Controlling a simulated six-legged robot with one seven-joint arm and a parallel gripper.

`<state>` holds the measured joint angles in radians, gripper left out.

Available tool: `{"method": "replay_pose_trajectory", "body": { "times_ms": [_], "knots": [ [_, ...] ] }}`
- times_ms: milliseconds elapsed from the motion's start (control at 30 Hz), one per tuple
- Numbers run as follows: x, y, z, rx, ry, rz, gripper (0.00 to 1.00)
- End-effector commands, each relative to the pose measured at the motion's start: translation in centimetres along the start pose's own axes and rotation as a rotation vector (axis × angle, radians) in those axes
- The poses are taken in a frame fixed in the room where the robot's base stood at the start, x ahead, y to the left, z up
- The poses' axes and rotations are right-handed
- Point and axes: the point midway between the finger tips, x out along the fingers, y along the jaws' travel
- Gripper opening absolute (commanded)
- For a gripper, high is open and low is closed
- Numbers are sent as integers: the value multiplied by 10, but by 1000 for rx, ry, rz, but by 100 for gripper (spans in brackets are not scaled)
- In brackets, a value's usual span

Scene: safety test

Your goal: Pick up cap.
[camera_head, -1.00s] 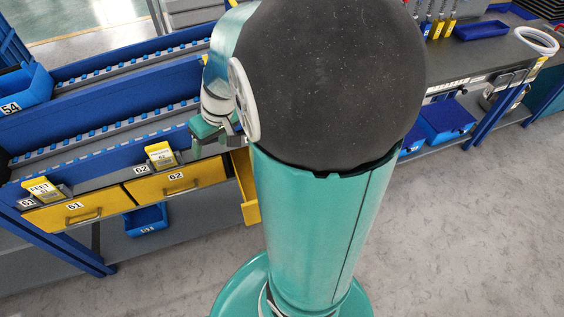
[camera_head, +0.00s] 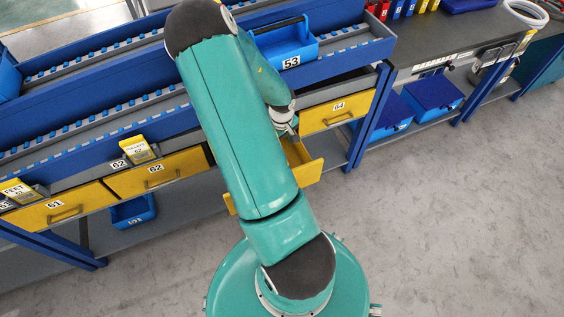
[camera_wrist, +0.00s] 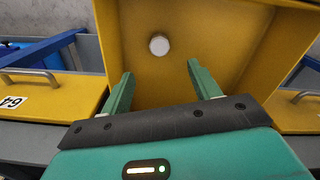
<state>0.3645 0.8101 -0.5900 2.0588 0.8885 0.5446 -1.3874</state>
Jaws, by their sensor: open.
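The cap is most likely the small white round piece (camera_wrist: 159,45) in the wrist view, lying inside an open yellow drawer (camera_wrist: 215,62). My gripper (camera_wrist: 157,77) is open, with its two green fingers apart and nothing between them. The white piece lies beyond the fingertips, roughly in line with the gap, and is not touched. In the head view the open yellow drawer (camera_head: 309,170) sticks out behind my arm. There my gripper is only partly seen at the drawer, and the cap is hidden.
Closed yellow drawers 62 (camera_head: 158,173) and 64 (camera_head: 337,111) flank the open drawer. A blue bin 53 (camera_head: 285,45) stands on the shelf above. Blue boxes (camera_head: 432,97) sit on a low shelf at right. The floor in front is clear.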

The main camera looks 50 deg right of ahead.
Motion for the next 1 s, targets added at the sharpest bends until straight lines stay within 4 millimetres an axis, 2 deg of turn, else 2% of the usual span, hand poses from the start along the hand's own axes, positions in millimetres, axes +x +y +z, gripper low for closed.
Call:
{"method": "replay_pose_trajectory", "body": {
  "times_ms": [100, 300, 567, 833, 1000],
  "knots": [
    [25, 0, 2, 2, -4, -1, 62],
    [59, 1, 1, 2, -2, -1, 62],
    [78, 3, -2, -1, -1, -1, 62],
    [114, 5, -5, 2, -1, -1, 62],
    [121, 5, -6, 1, 1, -1, 62]
  ]
}}
